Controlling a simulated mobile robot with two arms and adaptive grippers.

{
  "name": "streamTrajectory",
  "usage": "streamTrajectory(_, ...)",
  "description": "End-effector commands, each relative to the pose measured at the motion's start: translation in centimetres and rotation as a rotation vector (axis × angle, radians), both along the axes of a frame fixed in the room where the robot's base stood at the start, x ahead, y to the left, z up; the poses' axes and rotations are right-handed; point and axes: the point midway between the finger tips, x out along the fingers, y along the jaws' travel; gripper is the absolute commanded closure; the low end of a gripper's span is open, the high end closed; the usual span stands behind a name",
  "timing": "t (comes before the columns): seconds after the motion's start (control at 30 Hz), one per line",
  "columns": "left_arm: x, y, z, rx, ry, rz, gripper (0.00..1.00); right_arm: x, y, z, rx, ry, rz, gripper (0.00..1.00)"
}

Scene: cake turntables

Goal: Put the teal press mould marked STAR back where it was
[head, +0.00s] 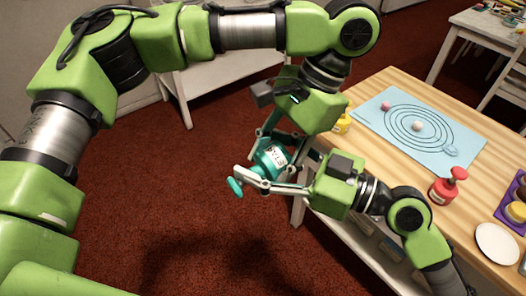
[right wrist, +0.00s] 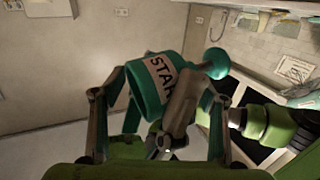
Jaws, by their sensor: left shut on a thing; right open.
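The teal press mould marked STAR (head: 270,157) is held in the air off the left edge of the table, tilted, with its round knob toward the lower left. My left gripper (head: 258,173) is shut on it. My right gripper (head: 272,147) is open, its fingers close around the mould; contact is unclear. In the right wrist view the mould (right wrist: 150,84) lies between the right gripper's spread fingers (right wrist: 158,100), its label facing the camera. A grey finger crosses in front of it and hides part of it.
The wooden table (head: 385,85) bears a light-blue mat (head: 388,120) with rings, a red press mould (head: 446,190), a yellow one (head: 342,124), a white plate (head: 497,243) and a purple tray (head: 503,212). Red carpet left of the table is clear. Both grippers are crowded together.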

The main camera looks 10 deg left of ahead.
Motion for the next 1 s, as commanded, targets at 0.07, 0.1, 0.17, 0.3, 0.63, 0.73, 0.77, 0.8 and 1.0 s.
streamTrajectory(0.07, 0.0, 0.0, 0.0, 0.000, 0.000, 0.000, 0.87, 0.0, 0.0, 0.0, 0.000, 0.000, 0.000, 0.34)
streamTrajectory(0.1, 0.0, 0.0, 0.0, 0.000, 0.000, 0.000, 0.87, 0.0, 0.0, 0.0, 0.000, 0.000, 0.000, 0.34)
streamTrajectory(0.17, 0.0, 0.0, 0.0, 0.000, 0.000, 0.000, 0.87, 0.0, 0.0, 0.0, 0.000, 0.000, 0.000, 0.49)
streamTrajectory(0.3, 0.0, 0.0, 0.0, 0.000, 0.000, 0.000, 0.87, 0.0, 0.0, 0.0, 0.000, 0.000, 0.000, 0.70)
streamTrajectory(0.63, 0.0, 0.0, 0.0, 0.000, 0.000, 0.000, 0.38, 0.0, 0.0, 0.1, 0.001, -0.001, 0.000, 0.74)
streamTrajectory(0.73, 0.1, -0.2, 0.4, 0.000, -0.003, 0.000, 0.38, 0.0, 0.0, 0.1, 0.002, -0.002, 0.001, 0.74)
streamTrajectory(0.77, 0.2, -0.3, 0.7, 0.001, -0.004, 0.000, 0.38, -0.1, 0.0, 0.1, 0.001, 0.000, 0.001, 0.74)
streamTrajectory(0.8, 0.4, -0.4, 1.1, 0.001, -0.005, 0.001, 0.38, -0.1, 0.0, 0.1, 0.001, 0.000, 0.001, 0.74)
streamTrajectory(1.0, 1.2, -1.8, 4.9, 0.001, -0.008, 0.002, 0.38, -0.1, 0.0, 0.1, 0.001, 0.000, 0.002, 0.74)
